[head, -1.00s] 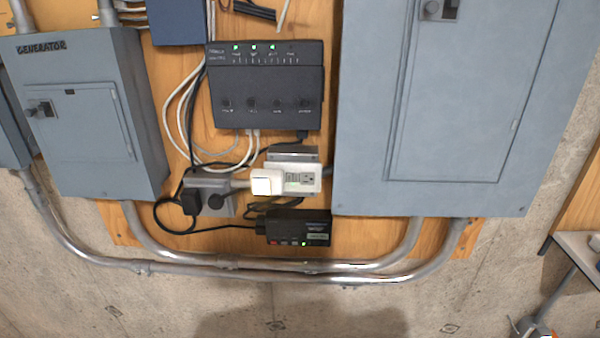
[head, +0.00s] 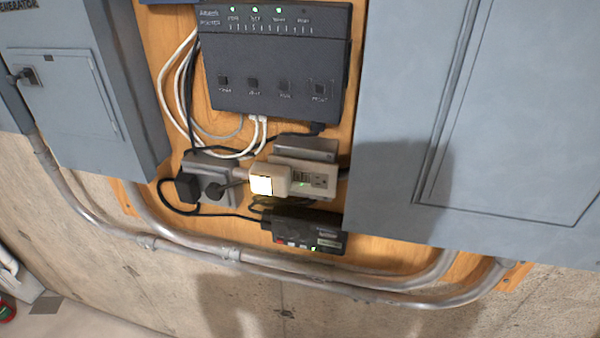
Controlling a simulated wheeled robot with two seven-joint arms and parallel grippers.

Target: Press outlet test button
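A white outlet (head: 318,180) with a small green light is mounted on the wooden board in the head view, below the black router box. Small buttons show in its middle, too small to tell apart. A white plug-in adapter (head: 269,180) with a lit face covers its left part. A socket on its right side is free. Neither of my grippers is in view.
A black box (head: 276,60) with green lights hangs above the outlet. A grey box with black plugs (head: 211,190) is at its left, a small black device (head: 304,234) below. Grey panels (head: 440,120) and (head: 85,90) stand out on both sides. Metal conduits (head: 290,280) run below.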

